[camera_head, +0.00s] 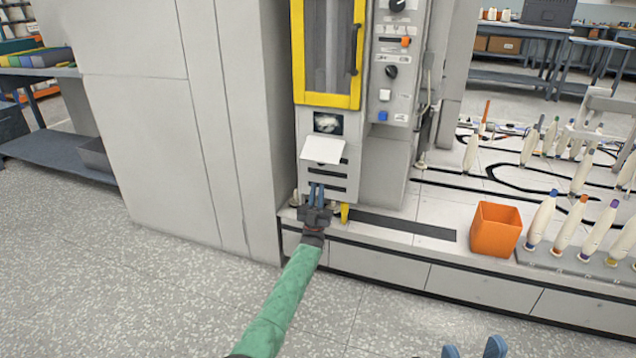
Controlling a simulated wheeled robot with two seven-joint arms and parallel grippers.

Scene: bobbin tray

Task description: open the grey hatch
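The grey hatch (323,150) is a pale flap on the front of the machine, below the yellow-framed window. It tilts outward, and a dark opening (328,123) shows above it. My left gripper (317,185) is in front of the machine's lower face, below the flap and apart from it in the picture. Its blue fingers point up with a narrow gap between them, and nothing shows in them. My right gripper (474,349) shows only its two blue fingertips at the bottom edge. They are well apart, with nothing visible between them.
The yellow-framed door (355,60) is above the flap, beside a control panel (393,70) with knobs and buttons. A small yellow object (344,212) is right of my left gripper. An orange bin (496,228) and several bobbins stand to the right. The floor in front is clear.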

